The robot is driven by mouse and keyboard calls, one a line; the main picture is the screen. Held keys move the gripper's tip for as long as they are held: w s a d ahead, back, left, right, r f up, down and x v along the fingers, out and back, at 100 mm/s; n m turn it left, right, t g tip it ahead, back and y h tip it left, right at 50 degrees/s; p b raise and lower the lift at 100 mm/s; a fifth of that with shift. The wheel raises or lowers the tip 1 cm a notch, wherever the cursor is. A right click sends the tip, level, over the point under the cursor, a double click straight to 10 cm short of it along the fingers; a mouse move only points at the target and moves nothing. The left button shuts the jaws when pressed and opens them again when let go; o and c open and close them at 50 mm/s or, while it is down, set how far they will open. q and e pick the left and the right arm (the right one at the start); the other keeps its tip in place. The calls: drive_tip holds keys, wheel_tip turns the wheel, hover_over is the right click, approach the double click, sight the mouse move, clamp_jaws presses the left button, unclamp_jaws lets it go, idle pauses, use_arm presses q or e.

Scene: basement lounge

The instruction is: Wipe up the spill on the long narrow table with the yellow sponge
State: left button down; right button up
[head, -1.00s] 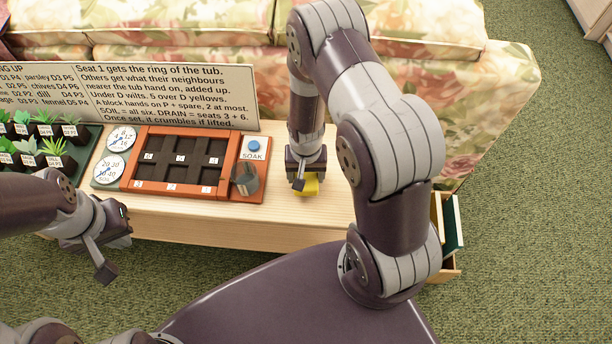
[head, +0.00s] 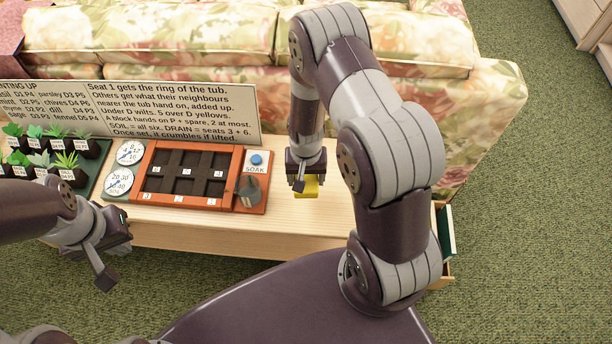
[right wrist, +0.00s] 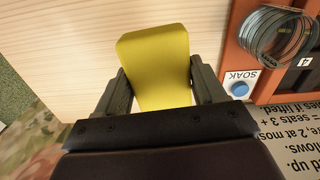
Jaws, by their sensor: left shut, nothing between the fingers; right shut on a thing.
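The yellow sponge (head: 310,187) is held in my right gripper (head: 304,178), low over the long narrow table (head: 330,222) in the head view. I cannot tell whether it touches the wood. The right wrist view shows the sponge (right wrist: 155,62) between the two dark fingers, its broad face toward the camera. No spill can be made out on the visible wood; the gripper, arm and sponge hide part of the tabletop. My left gripper (head: 106,276) is shut and empty, in front of the table's near edge at left.
An orange-framed tray (head: 236,202) with dark cells, a SOAK button (head: 256,159) and a metal ring (head: 249,190) stands left of the sponge. Potted plants (head: 42,160) and dials are farther left. A text sign (head: 172,112) stands behind, before a floral sofa (head: 240,40).

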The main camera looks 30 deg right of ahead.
wheel_tip(320, 180, up, 10)
drive_tip(key=p, duration=0.9)
drive_tip(key=w+a+r+n+p, duration=0.2)
drive_tip(key=w+r+n, duration=0.3)
drive_tip(key=w+r, duration=0.2)
drive_tip(key=shift+w+a+r, duration=0.15)
drive_tip(key=shift+a+r, duration=0.2)
